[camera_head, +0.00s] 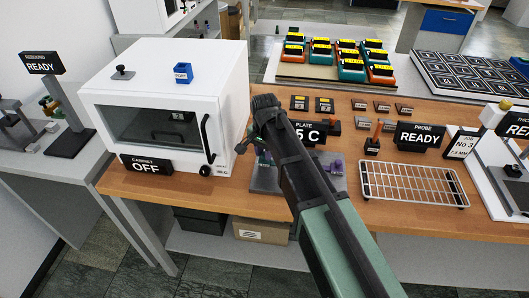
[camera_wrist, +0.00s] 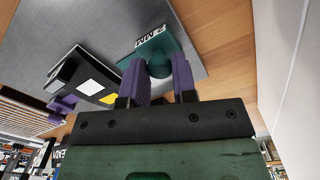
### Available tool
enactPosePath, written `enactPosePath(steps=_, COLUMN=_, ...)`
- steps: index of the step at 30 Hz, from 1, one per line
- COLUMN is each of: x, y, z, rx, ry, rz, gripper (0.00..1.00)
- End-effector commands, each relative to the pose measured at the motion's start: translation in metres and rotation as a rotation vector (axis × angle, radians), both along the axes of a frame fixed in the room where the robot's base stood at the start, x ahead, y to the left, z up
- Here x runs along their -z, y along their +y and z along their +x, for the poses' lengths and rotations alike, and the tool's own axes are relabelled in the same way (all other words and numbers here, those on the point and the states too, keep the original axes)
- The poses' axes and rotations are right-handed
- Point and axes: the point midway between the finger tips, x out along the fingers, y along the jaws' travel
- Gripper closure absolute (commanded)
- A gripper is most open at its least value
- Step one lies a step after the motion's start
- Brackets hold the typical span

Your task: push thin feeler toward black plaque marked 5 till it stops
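In the wrist view, my gripper (camera_wrist: 160,72) has two purple fingers on either side of the rounded knob of a teal piece (camera_wrist: 174,42) lettered "2 MM", seemingly the thin feeler. The fingers appear to touch the knob on both sides. The teal piece lies over a grey plate (camera_wrist: 110,22). Black blocks (camera_wrist: 88,82) with a white panel and a yellow patch stand to its left; I can read no 5 there. In the head view my arm hides my gripper and most of the grey plate (camera_head: 265,180). A black sign (camera_head: 307,131) behind it reads "PLATE", with "5 C" showing.
A white cabinet (camera_head: 150,60) marked OFF stands left of my arm. A wire rack (camera_head: 412,183) and a PROBE READY sign (camera_head: 419,136) are to the right. Wooden table (camera_head: 190,195) is bare along the front left.

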Motion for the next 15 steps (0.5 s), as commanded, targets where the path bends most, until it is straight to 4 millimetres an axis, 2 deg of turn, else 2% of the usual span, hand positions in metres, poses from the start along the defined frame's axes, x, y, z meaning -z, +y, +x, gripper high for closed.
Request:
enactPosePath(steps=1, x=0.0, y=0.0, z=0.0, rx=0.0, ry=0.0, rz=0.0, gripper=0.82)
enactPosePath(steps=3, x=0.0, y=0.0, z=0.0, rx=0.0, ry=0.0, rz=0.0, gripper=0.88)
enactPosePath(steps=11, x=0.0, y=-0.015, z=-0.002, rx=0.0, ry=0.0, rz=-0.001, gripper=0.88)
enactPosePath(steps=15, x=0.0, y=-0.014, z=-0.002, rx=-0.001, ry=0.0, rz=0.0, gripper=0.88)
